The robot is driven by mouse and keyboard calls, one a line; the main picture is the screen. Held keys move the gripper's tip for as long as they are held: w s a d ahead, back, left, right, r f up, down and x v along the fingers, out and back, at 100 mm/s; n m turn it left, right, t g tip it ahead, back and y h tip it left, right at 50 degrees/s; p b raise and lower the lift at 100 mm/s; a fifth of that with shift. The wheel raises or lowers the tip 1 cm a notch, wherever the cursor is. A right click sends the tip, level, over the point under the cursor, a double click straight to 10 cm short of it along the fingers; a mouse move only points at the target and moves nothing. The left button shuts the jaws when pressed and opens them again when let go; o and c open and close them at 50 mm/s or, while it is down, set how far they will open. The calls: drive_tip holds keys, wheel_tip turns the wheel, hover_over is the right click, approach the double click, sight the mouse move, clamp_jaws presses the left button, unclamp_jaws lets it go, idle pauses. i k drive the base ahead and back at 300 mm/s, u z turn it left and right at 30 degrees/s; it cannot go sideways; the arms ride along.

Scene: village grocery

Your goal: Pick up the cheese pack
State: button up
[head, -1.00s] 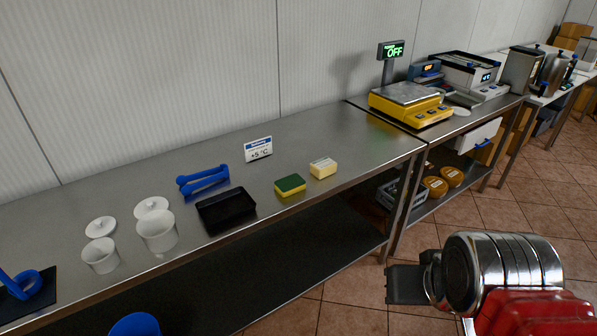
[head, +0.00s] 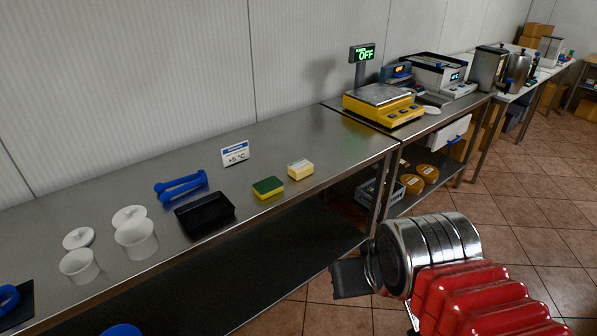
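A small pale yellow block with a whitish label, which looks like the cheese pack (head: 300,169), sits on the steel table near its front edge. A green and yellow sponge (head: 268,187) lies just left of it. My gripper (head: 350,279) is at the lower middle right, in front of the table and apart from the pack. Its dark end points left. The fingers are not distinct, so I cannot tell whether it is open or shut.
A black tray (head: 205,215), blue tongs (head: 181,186), white pots (head: 136,238) with lids and a +5 °C sign (head: 235,153) share the steel table (head: 330,140). A yellow scale (head: 383,104) stands on the adjoining table. The tiled floor at right is open.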

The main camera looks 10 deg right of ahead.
sight(297, 170)
drive_tip(key=z, duration=0.9)
drive_tip(key=i, duration=1)
drive_tip(key=u, duration=1.45)
